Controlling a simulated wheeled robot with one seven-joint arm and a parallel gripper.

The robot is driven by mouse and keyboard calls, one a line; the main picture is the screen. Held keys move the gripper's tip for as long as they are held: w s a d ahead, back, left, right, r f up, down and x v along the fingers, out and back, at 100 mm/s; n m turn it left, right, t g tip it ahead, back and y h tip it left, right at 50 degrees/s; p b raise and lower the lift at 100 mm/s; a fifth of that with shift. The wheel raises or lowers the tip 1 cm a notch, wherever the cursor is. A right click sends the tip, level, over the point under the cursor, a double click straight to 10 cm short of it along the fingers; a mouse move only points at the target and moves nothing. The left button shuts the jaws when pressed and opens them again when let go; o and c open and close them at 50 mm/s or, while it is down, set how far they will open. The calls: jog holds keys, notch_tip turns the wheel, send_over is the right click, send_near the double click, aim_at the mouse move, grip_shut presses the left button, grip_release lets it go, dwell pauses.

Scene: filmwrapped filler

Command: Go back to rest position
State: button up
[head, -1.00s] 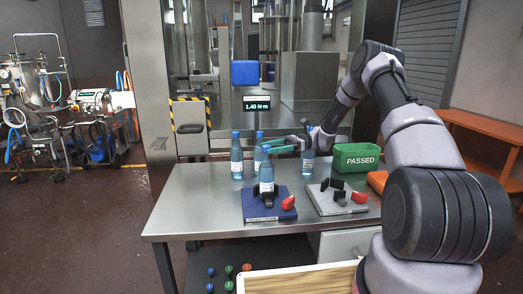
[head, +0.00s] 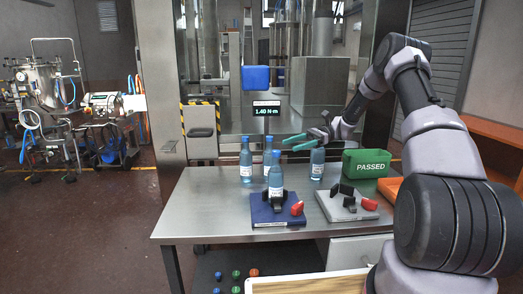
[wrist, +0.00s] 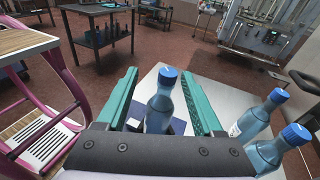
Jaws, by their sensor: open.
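My gripper (head: 294,142) is open and empty above the steel table, its two teal fingers pointing left in the head view. In the wrist view my gripper (wrist: 162,100) shows its fingers spread, with a blue-capped bottle (wrist: 160,101) seen below and between them, apart from them. In the head view that bottle (head: 276,179) stands upright in the black clamp on the blue fixture (head: 275,216). Two more bottles stand behind it, a left one (head: 246,163) and a middle one (head: 268,156). Another bottle (head: 317,163) stands near the green box, just below my wrist.
The green PASSED box (head: 366,163) and an orange object (head: 390,187) are at the table's right. A grey fixture (head: 335,212) with an empty clamp and red handle sits beside the blue one. A display (head: 266,111) reads 1.40 N·m. The front left of the table (head: 200,210) is clear.

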jog(key=s+r+n+t+h, duration=0.5)
jog(key=s+r+h, duration=0.4)
jog(key=s+r, duration=0.7)
jog(key=s+d+r+n+t+h, duration=0.2)
jog(key=s+d+r+t, duration=0.1)
jog(key=s, duration=0.5)
jog(key=s+d+r+n+t+h, duration=0.2)
jog(key=s+d+t, duration=0.1)
jog(key=s+t, duration=0.2)
jog(key=s, duration=0.2)
jog(key=shift+s+r, duration=0.4)
dwell(1.2)
